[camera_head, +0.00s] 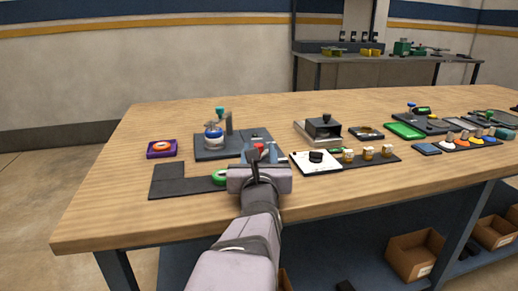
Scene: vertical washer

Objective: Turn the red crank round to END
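The red crank shows only as a small red knob (259,147) just beyond my gripper, next to a light blue part (275,152). My gripper (254,160) is at the front middle of the workbench, with its dark fingers right in front of or at the red knob. Its wide body hides most of the crank and its base. I cannot tell whether the fingers touch the knob or are open or shut. No END mark can be made out.
A dark grey fixture (211,153) with a blue-and-white part stands behind left. A green ring (219,177) on a dark mat (170,183) lies left of my gripper. A white plate (316,167) with a black knob is close right. The front left of the workbench (110,215) is bare.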

